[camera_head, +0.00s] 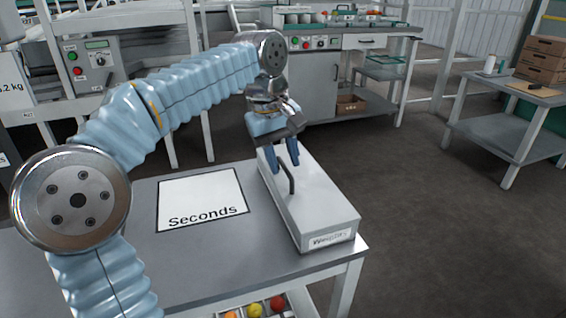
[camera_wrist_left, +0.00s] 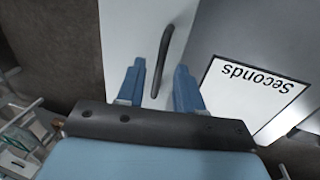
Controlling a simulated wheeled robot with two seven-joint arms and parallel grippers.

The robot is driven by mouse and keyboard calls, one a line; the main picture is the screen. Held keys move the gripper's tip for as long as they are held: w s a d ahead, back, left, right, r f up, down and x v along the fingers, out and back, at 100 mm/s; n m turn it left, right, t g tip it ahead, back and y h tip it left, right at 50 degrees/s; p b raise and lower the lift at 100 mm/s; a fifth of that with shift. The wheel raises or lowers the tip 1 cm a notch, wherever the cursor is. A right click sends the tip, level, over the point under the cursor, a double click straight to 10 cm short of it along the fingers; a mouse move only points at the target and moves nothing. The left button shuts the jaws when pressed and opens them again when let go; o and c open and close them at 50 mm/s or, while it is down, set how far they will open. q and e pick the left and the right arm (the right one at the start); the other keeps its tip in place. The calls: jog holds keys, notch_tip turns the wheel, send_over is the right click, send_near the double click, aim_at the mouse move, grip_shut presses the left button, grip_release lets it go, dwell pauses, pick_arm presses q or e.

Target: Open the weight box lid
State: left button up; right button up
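The weight box (camera_head: 312,205) is a long pale grey box with a "Weights" label (camera_head: 332,239) on its near end. It stands on the table's right side, and its lid looks shut. A dark bar handle (camera_head: 290,180) stands up from the lid; it also shows in the left wrist view (camera_wrist_left: 164,50). My left gripper (camera_head: 284,163) is above the lid, pointing down at the handle. In the left wrist view its two blue fingers (camera_wrist_left: 160,68) are apart, with the handle lying in the gap between them. I cannot tell any contact. My right gripper is not in view.
A white "Seconds" sheet (camera_head: 202,199) lies on the grey table (camera_head: 190,266), left of the box. Red and yellow tomatoes (camera_head: 254,309) show below the table's front edge. A side table (camera_head: 500,95) with brown boxes (camera_head: 543,62) stands at the right. The floor between is clear.

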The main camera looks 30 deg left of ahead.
pick_arm(q)
jog(key=shift+f, duration=0.15)
jog(key=shift+c, duration=0.5)
grip_shut()
dwell(0.9)
